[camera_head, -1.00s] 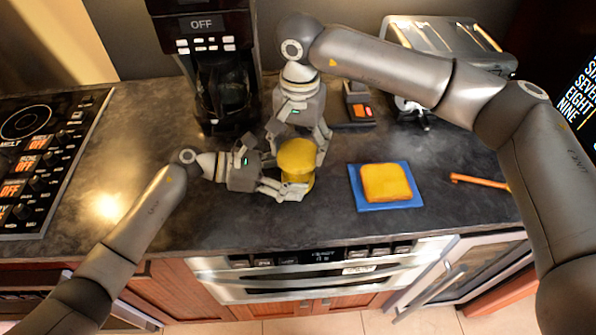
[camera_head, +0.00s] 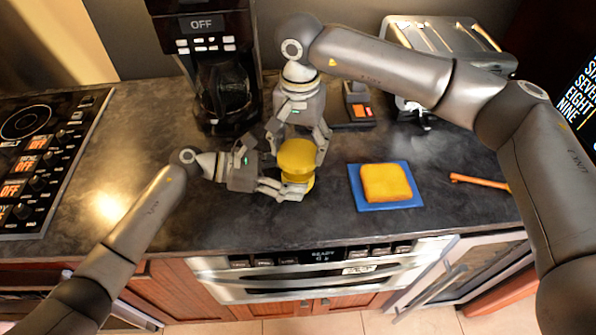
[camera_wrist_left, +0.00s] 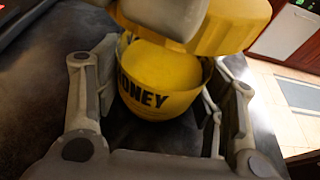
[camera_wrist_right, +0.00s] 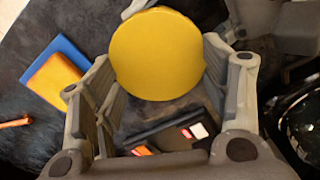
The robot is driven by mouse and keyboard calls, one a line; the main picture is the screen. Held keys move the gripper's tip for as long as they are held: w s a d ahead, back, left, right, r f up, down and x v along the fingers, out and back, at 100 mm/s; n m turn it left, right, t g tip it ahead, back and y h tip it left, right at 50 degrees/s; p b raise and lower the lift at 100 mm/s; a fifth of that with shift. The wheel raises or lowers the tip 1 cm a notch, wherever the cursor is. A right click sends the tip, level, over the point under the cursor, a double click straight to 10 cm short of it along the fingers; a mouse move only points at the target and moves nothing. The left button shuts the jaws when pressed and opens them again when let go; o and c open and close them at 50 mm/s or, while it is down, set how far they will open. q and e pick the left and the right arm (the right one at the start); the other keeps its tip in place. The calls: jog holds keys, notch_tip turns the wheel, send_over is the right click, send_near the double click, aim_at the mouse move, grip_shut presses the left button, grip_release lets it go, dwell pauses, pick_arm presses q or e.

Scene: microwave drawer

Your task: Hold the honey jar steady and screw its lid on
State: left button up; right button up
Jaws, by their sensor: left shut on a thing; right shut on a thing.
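My left gripper (camera_head: 285,190) is shut around the jar's body from the left, low down. The round yellow lid (camera_head: 297,153) sits at the jar's top. My right gripper (camera_head: 300,148) is shut on the lid from behind and above. In the right wrist view the lid (camera_wrist_right: 157,54) shows from above between the fingers. In the left wrist view the lid (camera_wrist_left: 232,25) overhangs the jar and looks tilted; whether its thread is engaged is hidden.
A coffee maker (camera_head: 222,90) stands behind left, and a cooktop (camera_head: 40,150) lies at far left. To the right are bread on a blue board (camera_head: 386,205), an orange stick-like thing (camera_head: 478,181) and a toaster (camera_head: 450,38). Counter in front is clear.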

jog(key=shift+c, duration=1.1)
jog(key=m, duration=0.9)
jog(key=shift+a, duration=0.1)
jog(key=m, duration=0.4)
jog(key=shift+w+r+m, duration=0.1)
jog(key=shift+m, duration=0.3)
jog(key=m, duration=0.4)
jog(key=shift+w+m, duration=0.1)
jog(key=shift+m, duration=0.3)
jog(key=o, duration=1)
jog(key=shift+o, duration=0.2)
jog(key=shift+d, duration=0.2)
